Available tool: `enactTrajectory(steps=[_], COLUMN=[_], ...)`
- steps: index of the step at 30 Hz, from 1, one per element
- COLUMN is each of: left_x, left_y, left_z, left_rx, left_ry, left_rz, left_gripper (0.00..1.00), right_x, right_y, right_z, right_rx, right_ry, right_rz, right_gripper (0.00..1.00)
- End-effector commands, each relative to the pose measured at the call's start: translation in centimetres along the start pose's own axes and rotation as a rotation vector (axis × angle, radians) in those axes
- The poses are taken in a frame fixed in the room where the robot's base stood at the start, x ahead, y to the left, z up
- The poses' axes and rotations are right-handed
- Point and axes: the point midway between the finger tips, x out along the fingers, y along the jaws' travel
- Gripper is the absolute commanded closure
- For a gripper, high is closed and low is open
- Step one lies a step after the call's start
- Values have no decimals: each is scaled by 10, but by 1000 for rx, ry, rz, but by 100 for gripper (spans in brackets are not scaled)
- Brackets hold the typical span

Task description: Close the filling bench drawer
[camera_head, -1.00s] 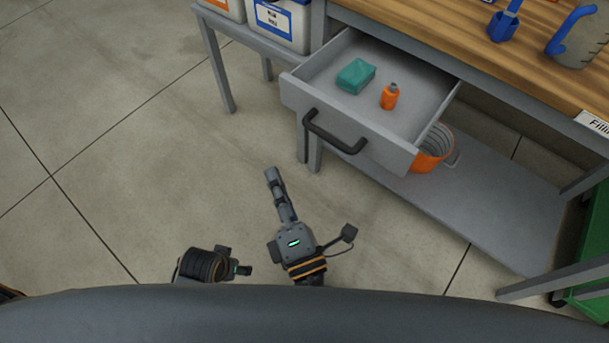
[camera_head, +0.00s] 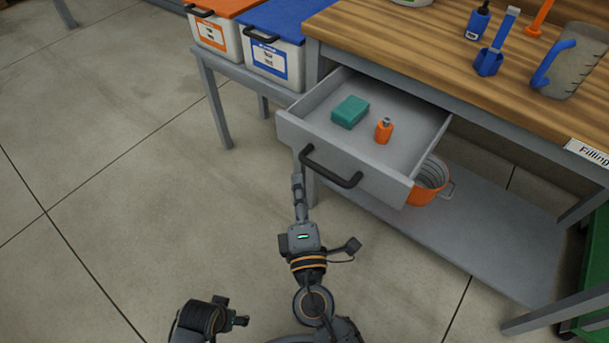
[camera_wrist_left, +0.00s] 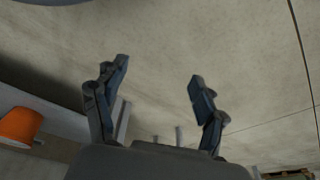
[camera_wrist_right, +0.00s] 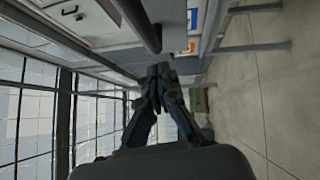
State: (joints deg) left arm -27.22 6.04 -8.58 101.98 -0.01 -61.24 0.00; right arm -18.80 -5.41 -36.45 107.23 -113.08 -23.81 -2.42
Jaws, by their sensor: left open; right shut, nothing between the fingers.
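The filling bench drawer (camera_head: 342,150) is pulled out of the bench, its grey front facing me, with a dark bar handle (camera_head: 331,170). A teal block (camera_head: 350,111) and an orange bottle (camera_head: 384,130) lie in it. My right gripper (camera_head: 298,180) is shut and empty, and appears close to the handle's left end; contact cannot be told. In the right wrist view its closed fingers (camera_wrist_right: 160,75) point towards the handle (camera_wrist_right: 140,25). My left gripper (camera_wrist_left: 160,75) is open and empty in the left wrist view, over bare floor; the head view shows only part of that arm.
The wooden bench top (camera_head: 430,50) bears a jug (camera_head: 575,65) and blue tools. An orange bucket (camera_head: 428,182) stands on the lower shelf (camera_head: 480,230) under the drawer. Lidded bins (camera_head: 275,55) stand left of the bench. The floor at left is clear.

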Motion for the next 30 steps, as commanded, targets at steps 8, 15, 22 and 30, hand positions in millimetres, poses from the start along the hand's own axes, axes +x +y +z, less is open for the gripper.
enactTrajectory(steps=[8,15,22,30], left_x=[13,14,14,16], left_y=[1,1,1,1], left_z=[8,8,8,10], left_rx=[2,2,2,2], left_ry=[-7,-8,-8,-7], left_rz=[2,2,1,1], left_gripper=[29,29,29,29], right_x=[13,14,17,45], right_y=[1,0,-1,-7], right_z=[13,13,17,44], right_rx=[2,2,1,-1], right_ry=[1,1,0,-1], right_rz=[1,1,1,4], right_gripper=[100,100,100,100])
